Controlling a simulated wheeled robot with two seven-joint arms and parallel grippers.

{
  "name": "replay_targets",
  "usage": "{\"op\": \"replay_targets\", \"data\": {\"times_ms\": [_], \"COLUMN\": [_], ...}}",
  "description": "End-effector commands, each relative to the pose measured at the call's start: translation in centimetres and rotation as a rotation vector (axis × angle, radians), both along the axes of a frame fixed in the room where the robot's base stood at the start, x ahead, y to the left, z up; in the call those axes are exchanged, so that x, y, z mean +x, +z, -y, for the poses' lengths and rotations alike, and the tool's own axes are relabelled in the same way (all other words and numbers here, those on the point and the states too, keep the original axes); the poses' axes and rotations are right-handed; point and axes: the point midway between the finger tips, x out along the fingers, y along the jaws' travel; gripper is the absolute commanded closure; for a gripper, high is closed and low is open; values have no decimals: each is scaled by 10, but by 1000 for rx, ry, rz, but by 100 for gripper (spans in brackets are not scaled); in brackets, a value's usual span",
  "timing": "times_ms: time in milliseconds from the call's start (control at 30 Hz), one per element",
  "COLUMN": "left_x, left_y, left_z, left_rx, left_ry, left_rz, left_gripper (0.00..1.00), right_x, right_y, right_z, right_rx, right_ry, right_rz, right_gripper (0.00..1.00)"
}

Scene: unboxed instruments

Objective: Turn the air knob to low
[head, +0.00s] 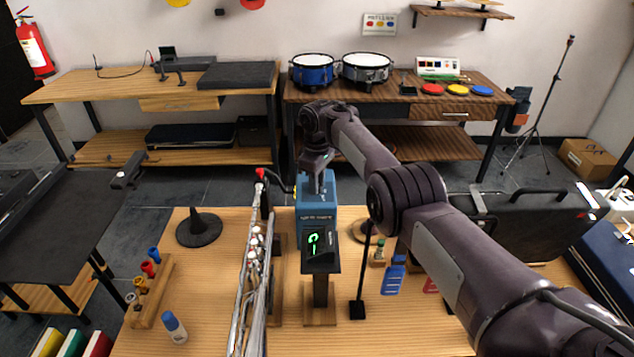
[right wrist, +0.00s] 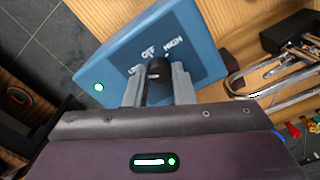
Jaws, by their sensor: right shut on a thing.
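The black air knob (right wrist: 158,69) sits on a dark plate below these words. My right gripper (head: 318,188) reaches down to the box top, its two fingers shut on the knob's sides. The knob's pointer direction is unclear. My left gripper is not in view.
A dark display with a green symbol (head: 321,249) is in front. A black cone stand (head: 199,229) and a wooden rack with coloured pieces (head: 150,290) are at left.

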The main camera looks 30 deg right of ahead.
Motion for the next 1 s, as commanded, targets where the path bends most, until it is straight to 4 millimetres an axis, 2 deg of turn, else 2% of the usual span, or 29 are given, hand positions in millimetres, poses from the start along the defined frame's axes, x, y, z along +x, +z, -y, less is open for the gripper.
{"op": "replay_targets", "data": {"times_ms": [200, 233, 367, 700, 767, 1000], "left_x": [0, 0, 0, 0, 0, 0], "left_y": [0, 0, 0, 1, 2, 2], "left_z": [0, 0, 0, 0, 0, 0], "left_rx": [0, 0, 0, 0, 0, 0], "left_ry": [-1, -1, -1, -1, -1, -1], "left_rz": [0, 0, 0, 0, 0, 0], "left_gripper": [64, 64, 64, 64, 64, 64], "right_x": [1, 1, 1, 1, 1, 1], "right_y": [2, 2, 1, 4, 11, 51], "right_z": [1, 1, 1, 0, 0, 0], "right_rx": [-1, -1, 0, 0, 1, 0], "right_ry": [0, 0, 0, 0, 0, -1], "right_rz": [4, 4, 3, 2, 3, 6], "right_gripper": [100, 73, 56, 55, 55, 55]}}
